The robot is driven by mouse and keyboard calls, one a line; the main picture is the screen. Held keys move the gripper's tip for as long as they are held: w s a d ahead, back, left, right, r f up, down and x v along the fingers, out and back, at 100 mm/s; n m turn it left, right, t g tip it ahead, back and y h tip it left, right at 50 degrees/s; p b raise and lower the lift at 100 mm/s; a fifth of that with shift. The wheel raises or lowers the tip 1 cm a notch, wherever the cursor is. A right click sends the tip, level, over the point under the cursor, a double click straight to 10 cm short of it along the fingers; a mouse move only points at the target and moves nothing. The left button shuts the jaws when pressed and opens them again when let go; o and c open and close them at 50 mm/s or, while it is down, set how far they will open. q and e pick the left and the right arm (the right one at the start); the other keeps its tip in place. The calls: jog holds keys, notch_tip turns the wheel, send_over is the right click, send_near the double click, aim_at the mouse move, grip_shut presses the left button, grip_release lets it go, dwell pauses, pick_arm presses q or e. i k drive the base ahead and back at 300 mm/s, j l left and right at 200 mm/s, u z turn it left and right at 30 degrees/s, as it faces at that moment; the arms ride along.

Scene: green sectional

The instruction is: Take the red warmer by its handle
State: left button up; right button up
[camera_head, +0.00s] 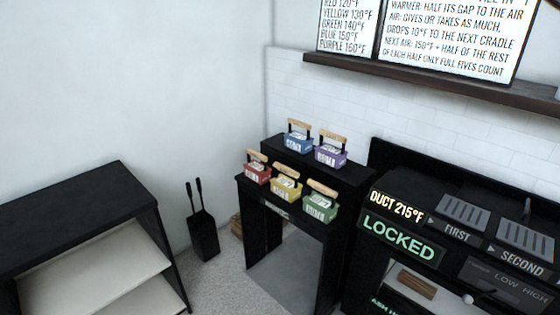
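The red warmer (257,175) sits at the left end of the lower front step of a black stand (329,234). Its light wooden handle (253,155) stands up over the top. The yellow warmer (286,188) is just to its right, and the green warmer (320,207) is right of that. The blue warmer (298,143) and the purple warmer (330,155) sit on the raised back step. Neither of my grippers shows in this view.
A black shelf unit (75,196) stands at the left. A black bin with tools (203,232) stands on the floor between it and the stand. At right is a black machine with a lit "LOCKED" panel (400,238). Signs (455,38) stand on a wall shelf (430,78).

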aim_at(261, 173)
jog(key=i+j+z, duration=0.45)
jog(key=i+j, duration=0.75)
